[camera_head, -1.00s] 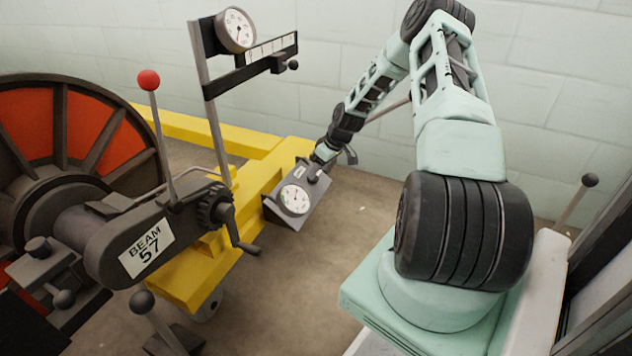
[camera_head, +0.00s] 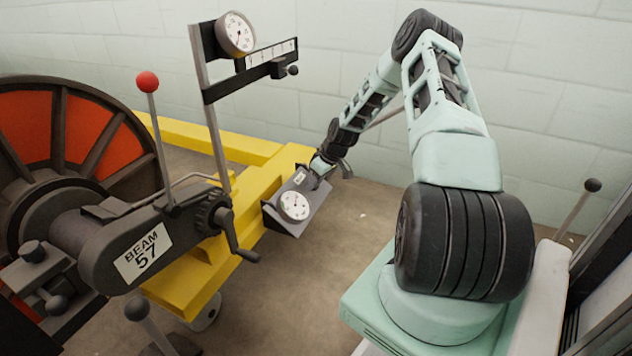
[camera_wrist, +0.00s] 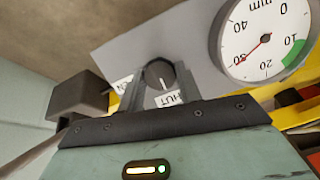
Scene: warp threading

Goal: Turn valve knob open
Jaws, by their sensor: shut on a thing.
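The valve knob (camera_wrist: 158,72) is a dark round knob with a white pointer line, on a grey sloped panel (camera_wrist: 190,45). My gripper (camera_wrist: 161,85) is shut on the knob, one finger on each side of it. The pointer line points toward a label (camera_wrist: 172,98) reading "HUT", its first part hidden. Another label (camera_wrist: 122,84) is partly covered by the left finger. In the head view my gripper (camera_head: 317,178) is at the panel's upper right, and the knob is hard to make out there.
A gauge (camera_wrist: 265,38) marked in mm beside the knob has a red needle near 30 and a green band near 10 to 20. The panel sits by a yellow frame (camera_head: 255,185). The beam with a crank (camera_head: 235,235) and a red-topped lever (camera_head: 148,82) stand left.

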